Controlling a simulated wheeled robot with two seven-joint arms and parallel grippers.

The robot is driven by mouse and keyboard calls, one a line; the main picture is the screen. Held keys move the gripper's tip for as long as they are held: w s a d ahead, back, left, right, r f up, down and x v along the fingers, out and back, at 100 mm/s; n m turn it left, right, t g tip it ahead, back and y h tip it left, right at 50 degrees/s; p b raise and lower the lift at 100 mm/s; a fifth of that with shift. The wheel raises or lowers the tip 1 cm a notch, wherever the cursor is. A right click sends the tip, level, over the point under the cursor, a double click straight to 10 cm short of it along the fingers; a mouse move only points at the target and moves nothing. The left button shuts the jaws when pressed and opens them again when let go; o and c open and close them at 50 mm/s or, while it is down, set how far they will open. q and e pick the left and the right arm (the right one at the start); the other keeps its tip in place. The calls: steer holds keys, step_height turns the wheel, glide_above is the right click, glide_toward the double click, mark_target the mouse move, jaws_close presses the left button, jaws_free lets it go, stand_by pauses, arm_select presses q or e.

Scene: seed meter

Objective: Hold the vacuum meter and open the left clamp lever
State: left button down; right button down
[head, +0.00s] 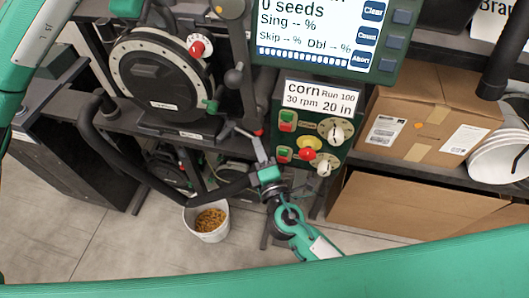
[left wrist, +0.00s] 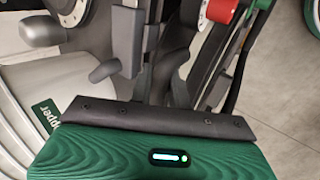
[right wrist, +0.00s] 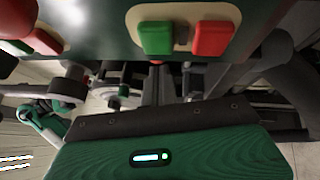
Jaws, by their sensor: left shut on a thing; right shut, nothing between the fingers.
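The vacuum meter (head: 160,75) is a round black housing with a cream ring on the stand at the left of the head view. A red knob (head: 197,47) and a green knob (head: 210,105) sit on its right side. The contact is hard to make out, and I cannot make out this gripper in the head view. My right gripper (head: 243,135) is shut and empty, below and right of the meter. I cannot tell which part is the left clamp lever.
A control box (head: 319,120) with buttons and knobs is right of my right gripper, under a display (head: 318,25). A thick black tube (head: 135,170) curves below the meter. A white bucket of seeds (head: 207,233) stands on the floor. Cardboard boxes (head: 426,112) fill the right.

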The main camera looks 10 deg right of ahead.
steer(key=a+v, duration=0.1)
steer(key=v, duration=1.1)
steer(key=shift+s, duration=0.4)
steer(key=shift+f, duration=0.1)
arm_select(q)
steer(key=c, duration=1.3)
jaws_free()
steer(key=shift+o, duration=0.2)
steer(key=shift+r, duration=0.1)
arm_select(e)
steer(key=shift+f, duration=0.1)
arm_select(q)
steer(key=b+v, duration=0.2)
steer(key=v, duration=1.1)
steer(key=shift+s+r+b, duration=0.2)
steer(key=shift+r+b, duration=0.05)
steer(key=shift+b, duration=0.1)
arm_select(e)
step_height(320, 180, down, 3)
steer(key=shift+r, duration=0.2)
